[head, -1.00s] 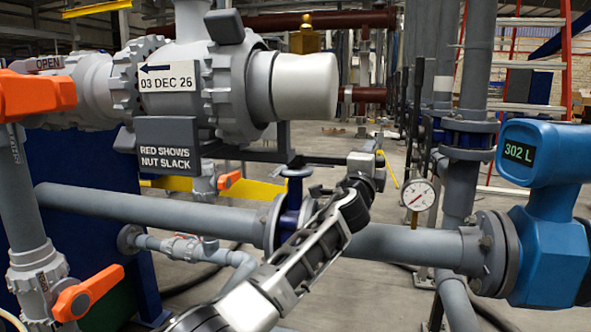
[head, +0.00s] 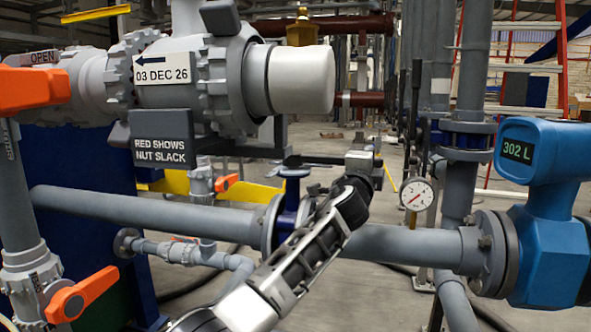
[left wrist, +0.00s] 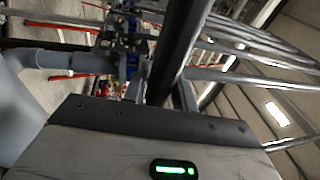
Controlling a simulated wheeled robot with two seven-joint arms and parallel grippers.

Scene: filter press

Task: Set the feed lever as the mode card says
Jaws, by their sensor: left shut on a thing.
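A blue valve (head: 292,205) sits on the large grey pipe in the middle of the head view. A dark lever (head: 322,160) lies about level above it and runs right towards my left gripper (head: 361,160). My left gripper appears shut on the lever's outer end; its fingertips are small and partly hidden by the wrist. In the left wrist view a thick dark bar (left wrist: 182,42) rises from the gripper body's edge, probably this lever. No readable mode card shows. My right gripper is in neither view.
Orange valve handles (head: 80,294) stand at left. A grey housing (head: 222,85) with a slack-nut sign (head: 162,153) hangs above. A pressure gauge (head: 416,193) and a blue flow meter (head: 545,210) reading 302 L are at right. Pipes crowd both sides.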

